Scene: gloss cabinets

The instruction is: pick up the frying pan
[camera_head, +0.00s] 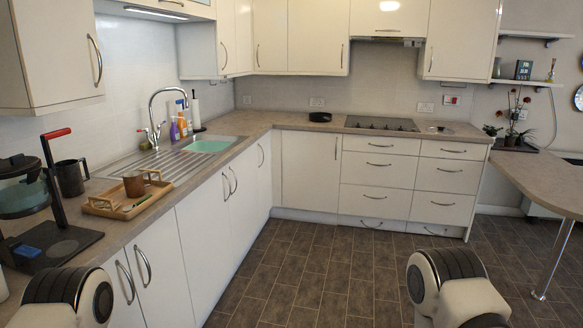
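I cannot clearly make out a frying pan. A small flat, partly shiny item (440,129) lies on the counter just right of the hob (382,123); it is too small to tell what it is. A low black round item (320,117) sits on the back counter left of the hob, also too small to identify surely. White and black rounded parts of my two arms show at the bottom left and bottom right. Neither gripper's fingers are in view.
The left counter holds a coffee maker (45,210), dark mug (71,178), wooden tray (101,207) with a brown cup (134,184), and a sink (209,145) with tap and bottles. A peninsula counter (540,178) juts in at right. The tiled floor (300,270) ahead is clear.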

